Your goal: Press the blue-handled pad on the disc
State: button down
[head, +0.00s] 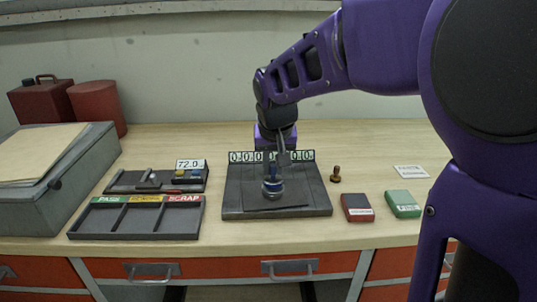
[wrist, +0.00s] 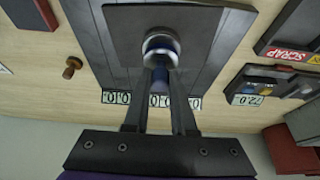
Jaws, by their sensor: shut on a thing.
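The blue-handled pad (head: 272,187) stands upright over the dark square plate (head: 292,201) on the dark base of the station. Its blue handle (wrist: 164,62) shows between my fingers in the wrist view, with a pale round metal part beside it. My gripper (head: 274,176) points down from above and is shut on the handle; its fingers also show in the wrist view (wrist: 160,78). I cannot make out a separate disc, or whether the pad's underside touches the surface below.
A digit counter (head: 244,157) stands behind the plate. A small brown knobbed piece (head: 336,174), a red block (head: 357,208), a green block (head: 403,204) and a white card (head: 411,171) lie right. A sorting tray (head: 137,222) and a panel (head: 124,184) lie left.

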jog(key=shift+f+b, duration=0.4)
jog(key=shift+f, duration=0.15)
dwell(1.0)
jog(key=shift+r+p, duration=2.7)
jog(key=shift+r, duration=0.9)
jog(key=shift+f, duration=0.1)
